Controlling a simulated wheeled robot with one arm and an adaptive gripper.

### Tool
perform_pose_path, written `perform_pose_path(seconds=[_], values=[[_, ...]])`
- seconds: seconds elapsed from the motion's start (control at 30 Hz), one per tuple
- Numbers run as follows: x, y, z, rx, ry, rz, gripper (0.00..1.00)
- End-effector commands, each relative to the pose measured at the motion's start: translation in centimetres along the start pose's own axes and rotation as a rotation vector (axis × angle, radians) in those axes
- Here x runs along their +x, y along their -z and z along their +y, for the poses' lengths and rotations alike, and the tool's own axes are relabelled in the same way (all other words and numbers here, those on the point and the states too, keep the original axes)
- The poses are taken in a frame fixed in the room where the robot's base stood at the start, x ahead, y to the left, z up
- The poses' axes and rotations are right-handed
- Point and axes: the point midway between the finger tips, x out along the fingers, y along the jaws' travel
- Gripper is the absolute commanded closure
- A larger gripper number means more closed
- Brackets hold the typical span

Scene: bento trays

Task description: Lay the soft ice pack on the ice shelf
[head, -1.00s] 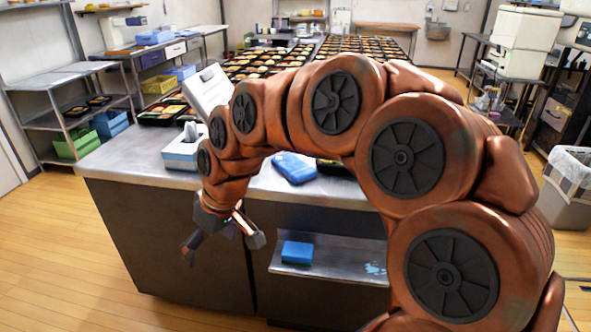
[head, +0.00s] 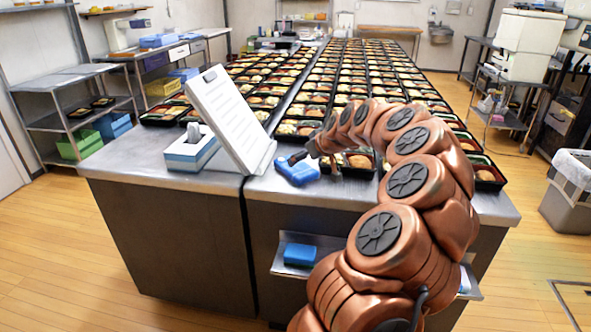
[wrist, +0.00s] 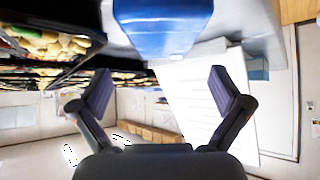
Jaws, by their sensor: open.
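The soft ice pack (head: 298,171) is a blue pack lying on the metal counter, close to its front edge. It also fills the top centre of the wrist view (wrist: 160,28). My gripper (head: 300,158) is at the pack, beside or just over it. In the wrist view my gripper (wrist: 160,75) has its two dark fingers spread wide with nothing between them. The ice shelf (head: 291,271) is a low ledge on the counter's front, below the pack. A blue block (head: 300,254) sits on its left part. My arm hides the shelf's middle.
A white document stand (head: 229,120) leans on the counter just left of the pack, beside a blue-and-white tissue box (head: 190,150). Rows of filled bento trays (head: 357,161) cover the counter behind and right of the pack. The floor in front left is clear.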

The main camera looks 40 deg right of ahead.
Motion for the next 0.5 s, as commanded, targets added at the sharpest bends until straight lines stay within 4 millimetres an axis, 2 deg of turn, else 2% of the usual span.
perform_pose_path(seconds=[0.27, 0.5], values=[[1.8, -0.3, -0.3, 0.000, 0.005, -0.005, 0.00], [4.8, -0.6, -0.5, 0.001, 0.004, -0.002, 0.00]])
